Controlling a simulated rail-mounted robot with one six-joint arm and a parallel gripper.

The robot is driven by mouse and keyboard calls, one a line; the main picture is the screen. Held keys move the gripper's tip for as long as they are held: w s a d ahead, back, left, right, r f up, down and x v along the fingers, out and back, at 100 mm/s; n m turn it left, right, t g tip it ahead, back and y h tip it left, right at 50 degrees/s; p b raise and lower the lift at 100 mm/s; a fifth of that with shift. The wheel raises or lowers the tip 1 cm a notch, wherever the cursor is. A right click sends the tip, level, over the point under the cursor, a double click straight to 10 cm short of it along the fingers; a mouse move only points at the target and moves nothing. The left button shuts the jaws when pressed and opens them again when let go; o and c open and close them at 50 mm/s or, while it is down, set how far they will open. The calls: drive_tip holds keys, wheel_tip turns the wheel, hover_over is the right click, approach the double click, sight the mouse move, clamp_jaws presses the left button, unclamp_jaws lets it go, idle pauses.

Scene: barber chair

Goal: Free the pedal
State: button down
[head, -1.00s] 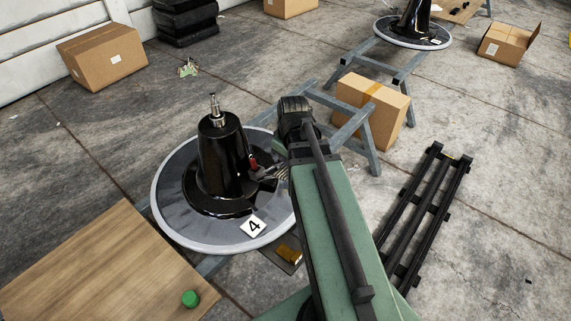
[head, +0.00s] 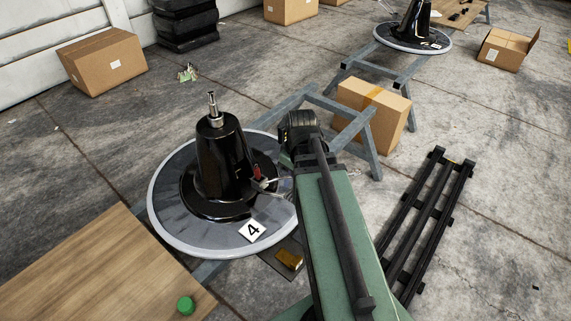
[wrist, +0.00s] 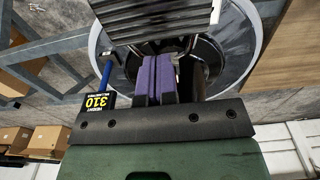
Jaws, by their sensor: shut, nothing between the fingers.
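The black chair base (head: 222,160) stands upright on a round grey plate with a pale rim (head: 165,225) and a "4" label. A small red part (head: 257,172) and pale metal pieces show low on its right side, beside my arm. I cannot tell which of these is the pedal. My gripper's purple fingers (wrist: 153,80) are shut and empty in the wrist view, pointing towards the round plate (wrist: 240,55). In the head view, my arm mostly hides the gripper. The dark base column is partly hidden behind the fingers in the wrist view.
A wooden board (head: 95,270) with a green knob (head: 185,305) is at front left. A brass-coloured block (head: 289,260) lies right of the plate. Grey trestle frames (head: 370,150) and a cardboard box (head: 365,108) stand behind my arm. A black rack (head: 425,220) lies right.

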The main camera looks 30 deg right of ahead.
drive_tip(key=w+a+r+p, duration=0.1)
drive_tip(key=w+r+p, duration=0.2)
drive_tip(key=r+p, duration=0.2)
drive_tip(key=shift+r, duration=0.35)
idle(0.3)
